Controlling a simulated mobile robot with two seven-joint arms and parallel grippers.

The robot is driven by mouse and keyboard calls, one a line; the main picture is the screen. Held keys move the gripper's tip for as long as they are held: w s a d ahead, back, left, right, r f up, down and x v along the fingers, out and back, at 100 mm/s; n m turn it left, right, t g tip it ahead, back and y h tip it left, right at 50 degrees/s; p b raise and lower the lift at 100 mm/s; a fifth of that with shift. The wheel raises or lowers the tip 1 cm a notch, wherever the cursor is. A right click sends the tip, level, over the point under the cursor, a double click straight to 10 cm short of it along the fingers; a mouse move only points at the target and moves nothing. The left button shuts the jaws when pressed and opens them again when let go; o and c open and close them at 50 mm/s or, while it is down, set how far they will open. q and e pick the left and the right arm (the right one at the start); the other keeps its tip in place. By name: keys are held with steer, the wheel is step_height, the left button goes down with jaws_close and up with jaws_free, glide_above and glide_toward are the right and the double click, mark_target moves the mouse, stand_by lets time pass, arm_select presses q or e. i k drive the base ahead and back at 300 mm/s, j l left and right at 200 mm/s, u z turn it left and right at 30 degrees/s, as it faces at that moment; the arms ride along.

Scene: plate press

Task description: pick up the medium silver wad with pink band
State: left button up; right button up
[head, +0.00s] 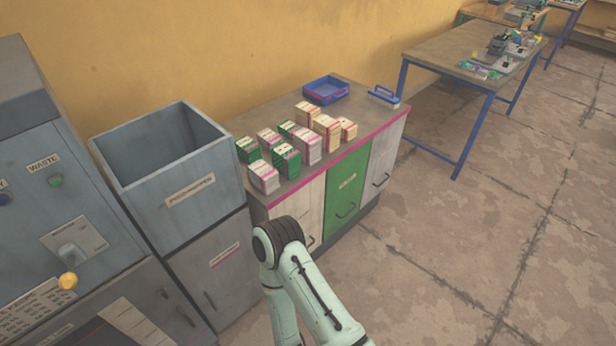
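Several banded wads stand in a group on the counter top. Three look silver-white with pink bands: a front-left wad (264,179), one further back (270,139) and a taller-looking one to the right (307,149). I cannot tell for certain which of these is the medium one. Neither of my grippers is in view. One of my pale green arms rises from the bottom of the head view and bends in front of the counter, apart from the wads.
Green wads (286,160) and cream wads (327,131) stand close around the silver ones. A blue tray (326,91) and a blue-handled tool (383,97) lie behind. A tall grey open bin (195,205) borders the counter's left.

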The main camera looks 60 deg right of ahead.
mark_target(262, 175)
steer(key=z, duration=1.6)
steer(key=u, duration=0.65)
steer(key=i+l+u, duration=0.1)
steer(key=l+u, duration=0.75)
steer(key=l, duration=0.15)
